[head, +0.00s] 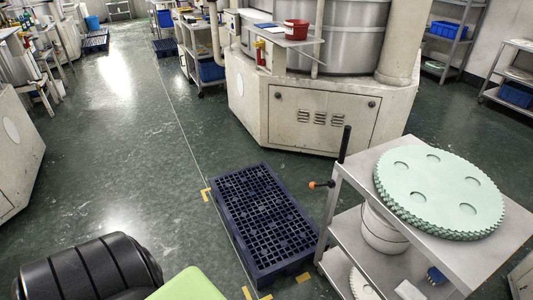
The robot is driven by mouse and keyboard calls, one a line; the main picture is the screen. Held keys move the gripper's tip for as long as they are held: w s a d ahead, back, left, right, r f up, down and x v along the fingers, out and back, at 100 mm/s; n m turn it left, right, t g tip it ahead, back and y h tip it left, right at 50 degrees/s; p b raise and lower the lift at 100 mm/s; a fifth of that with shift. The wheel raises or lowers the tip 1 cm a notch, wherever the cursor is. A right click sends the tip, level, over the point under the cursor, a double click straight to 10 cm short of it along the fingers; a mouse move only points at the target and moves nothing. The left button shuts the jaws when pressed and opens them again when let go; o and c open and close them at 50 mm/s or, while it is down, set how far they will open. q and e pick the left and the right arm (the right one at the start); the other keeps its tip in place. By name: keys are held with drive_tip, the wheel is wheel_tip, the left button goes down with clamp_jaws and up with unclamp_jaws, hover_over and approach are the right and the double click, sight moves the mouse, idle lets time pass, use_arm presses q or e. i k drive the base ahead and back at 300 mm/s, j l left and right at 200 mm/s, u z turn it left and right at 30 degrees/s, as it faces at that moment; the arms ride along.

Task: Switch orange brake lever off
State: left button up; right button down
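A small brake lever with an orange knob (313,184) sticks out to the left from the near-left upright of a grey metal cart (342,205). Its short dark rod runs roughly level from the knob to the cart frame. A black upright handle (345,143) rises from the cart's corner just above the lever. The lever is apart from any gripper. Neither of my grippers shows in the head view.
The cart carries stacked pale-green toothed discs (438,190) on top and a white bucket (383,230) below. A dark blue pallet (262,222) lies on the floor left of the cart. A large beige machine (310,115) stands behind. Open floor (120,150) lies to the left.

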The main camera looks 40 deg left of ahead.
sight(331, 183)
drive_tip(key=u, duration=0.95)
